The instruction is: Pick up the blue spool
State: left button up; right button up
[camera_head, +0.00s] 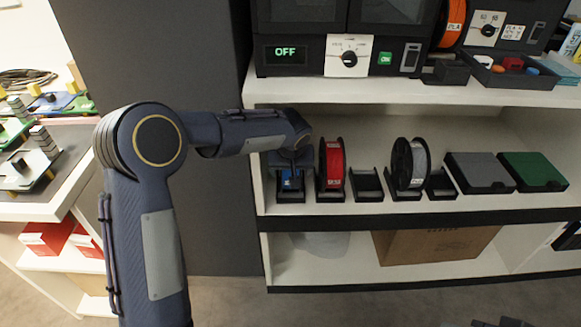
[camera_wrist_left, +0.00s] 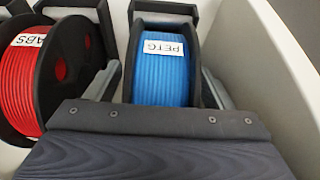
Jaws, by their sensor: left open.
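The blue spool (camera_wrist_left: 160,68) stands upright in a black holder, with a white PETG label on its wound face. In the head view the blue spool (camera_head: 291,181) shows only in part, on the middle shelf at the left end, under my left wrist. My left gripper (camera_wrist_left: 165,88) is open, with one finger on each side of the blue spool. I cannot tell whether the fingers touch it. In the head view my left gripper (camera_head: 290,162) reaches into the shelf from the left, mostly hidden by its own wrist.
A red spool (camera_head: 332,163) labelled ABS stands close beside the blue one. An empty holder (camera_head: 367,185) and a grey spool (camera_head: 410,163) are farther right, then grey (camera_head: 480,171) and green (camera_head: 533,170) boxes. The shelf's side wall (camera_wrist_left: 275,60) is near; the upper shelf board (camera_head: 400,93) hangs above.

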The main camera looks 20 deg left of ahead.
pick_arm(q)
jog(key=c, duration=1.4)
jog(key=shift+r, duration=0.1)
jog(key=shift+s+d+r, duration=0.1)
jog(key=shift+s+r, duration=0.15)
jog(key=shift+r, duration=0.15)
jog(key=s+d+r+p, duration=0.2)
jog(key=s+r, duration=0.5)
jog(key=s, duration=0.6)
jog(key=shift+d+p, duration=0.35)
jog(key=shift+d, duration=0.5)
